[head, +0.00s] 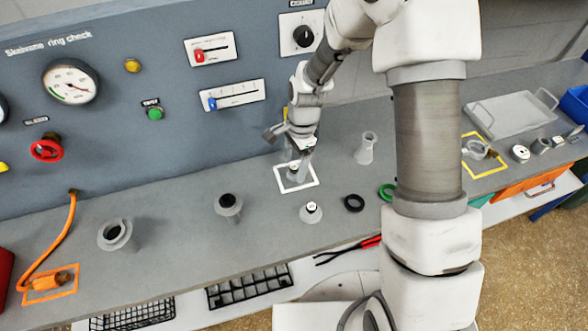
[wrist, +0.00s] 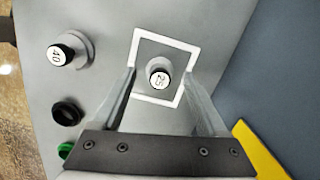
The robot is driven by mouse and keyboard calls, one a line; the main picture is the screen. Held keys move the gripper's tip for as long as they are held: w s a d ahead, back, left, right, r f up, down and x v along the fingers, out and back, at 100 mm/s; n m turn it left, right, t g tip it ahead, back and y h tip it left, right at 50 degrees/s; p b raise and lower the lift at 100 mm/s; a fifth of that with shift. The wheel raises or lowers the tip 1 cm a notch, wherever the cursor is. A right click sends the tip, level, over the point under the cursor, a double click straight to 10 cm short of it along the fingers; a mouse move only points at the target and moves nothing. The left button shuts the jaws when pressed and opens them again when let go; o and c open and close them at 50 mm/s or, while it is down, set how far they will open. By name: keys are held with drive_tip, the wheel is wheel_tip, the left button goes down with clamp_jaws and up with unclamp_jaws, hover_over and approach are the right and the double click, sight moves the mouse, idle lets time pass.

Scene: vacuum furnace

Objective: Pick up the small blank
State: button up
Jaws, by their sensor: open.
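The small blank (wrist: 158,74), a grey round piece with a white top that seems to read 25, stands inside a white square outline (wrist: 187,47). My gripper (wrist: 160,73) is open above it, one finger on each side, with clear gaps. In the head view my gripper (head: 299,163) is low over the white outline (head: 312,184), and it mostly hides the blank there. Contact between the fingers and the blank does not show.
A similar piece marked 40 (wrist: 62,53) stands outside the outline, with a black ring (wrist: 67,113) near it. The head view shows flanged sockets (head: 116,236), a pale flared piece (head: 366,148) and a grey tray (head: 512,115). The panel wall (head: 160,180) rises behind.

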drive_tip(key=shift+a+f, duration=0.1)
drive_tip(key=shift+f, duration=0.45)
clamp_jaws()
